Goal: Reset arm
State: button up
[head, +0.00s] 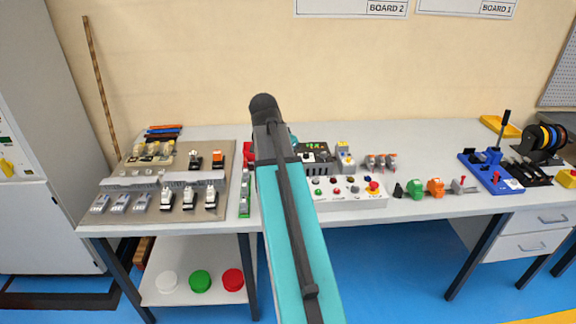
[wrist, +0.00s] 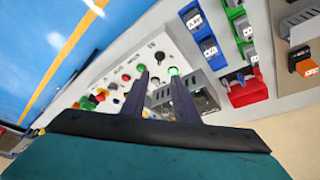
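My gripper (wrist: 160,76) shows in the wrist view as two dark fingers standing apart with nothing between them, so it is open and empty. Its fingers point over the white control box (wrist: 120,75), near a lit green button (wrist: 173,71). I cannot tell how far above the box they are. In the head view my teal arm rises from the bottom centre across the bench, and the gripper is hidden behind it. The control box (head: 350,190) is partly covered by the arm there.
A grey board (head: 145,208) with several switches and connectors lies at the left of the bench. The blue bender (head: 492,172) with a black lever and a rack of cable spools (head: 541,140) stand at the right. Several small coloured parts lie between the control box and the bender.

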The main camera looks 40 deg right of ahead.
jog(key=shift+f, duration=0.1)
jog(key=w+a+f+n, duration=0.2)
jog(key=a+f+n, duration=0.1)
jog(key=a+f, duration=0.3)
jog(key=w+a+f+n+y, duration=0.1)
jog(key=w+a+f+n, duration=0.1)
jog(key=a+f, duration=0.4)
jog(key=w+a+f+n+y, duration=0.1)
jog(key=w+a+f+n, duration=0.1)
jog(key=a+f, duration=0.5)
jog(key=shift+w+a+n, duration=0.35)
jog(key=shift+a+n, duration=0.3)
jog(key=shift+n, duration=0.25)
jog(key=s+a+f+n+y, duration=0.1)
jog(key=s+a+f+n, duration=0.25)
jog(key=a+f, duration=0.6)
jog(key=s+a+f+n+y, duration=0.1)
jog(key=s+a+f+n, duration=0.35)
jog(key=a, duration=0.75)
jog(key=s+f+g, duration=0.6)
jog(key=s+f, duration=1.4)
jog(key=s, duration=0.4)
jog(key=shift+d+n, duration=0.3)
jog(key=shift+d, duration=0.1)
jog(key=shift+w, duration=0.1)
